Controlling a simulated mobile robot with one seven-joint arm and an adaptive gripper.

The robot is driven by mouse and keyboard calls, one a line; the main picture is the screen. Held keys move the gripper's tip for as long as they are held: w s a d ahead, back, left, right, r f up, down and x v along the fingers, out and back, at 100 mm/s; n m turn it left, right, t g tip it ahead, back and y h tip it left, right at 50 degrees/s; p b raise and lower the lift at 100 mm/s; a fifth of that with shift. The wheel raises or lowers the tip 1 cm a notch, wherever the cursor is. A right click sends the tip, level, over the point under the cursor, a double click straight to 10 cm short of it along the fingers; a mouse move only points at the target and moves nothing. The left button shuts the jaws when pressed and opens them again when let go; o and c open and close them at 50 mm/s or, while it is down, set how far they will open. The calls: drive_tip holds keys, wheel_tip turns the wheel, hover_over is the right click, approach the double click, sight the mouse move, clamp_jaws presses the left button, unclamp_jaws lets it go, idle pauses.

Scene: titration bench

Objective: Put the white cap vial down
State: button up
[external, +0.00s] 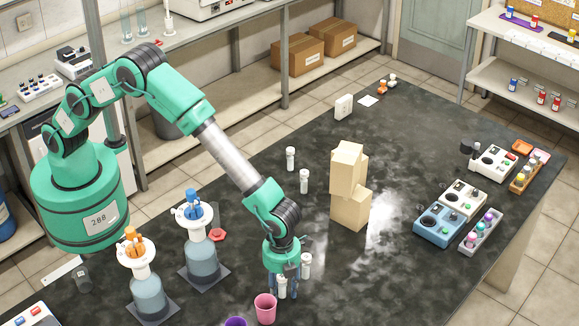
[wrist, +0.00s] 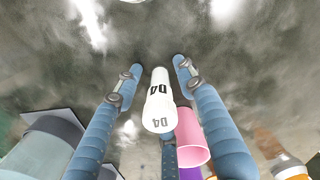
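A white cap vial (external: 282,287) is at the near edge of the dark bench, between the fingers of my gripper (external: 283,284). In the wrist view the white vial marked D4 (wrist: 158,104) sits between the blue fingers of my gripper (wrist: 155,72). Gaps show between the vial and the two upper fingers, so the gripper looks open around it. The third finger is partly hidden behind the vial. The vial looks upright at bench level; contact of its base with the bench is hard to see. Another white cap vial (external: 306,265) stands just behind, to the right.
A pink cup (external: 265,308) and a purple cup (external: 235,322) stand close in front. Bottles with blue (external: 201,255) and orange (external: 148,296) tops stand left. Two vials (external: 290,158) (external: 304,180) and wooden blocks (external: 349,208) stand farther back.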

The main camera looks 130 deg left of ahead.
wheel_tip(320, 180, up, 12)
drive_tip(key=shift+r+p, duration=0.15)
drive_tip(key=shift+p, duration=0.8)
idle(0.4)
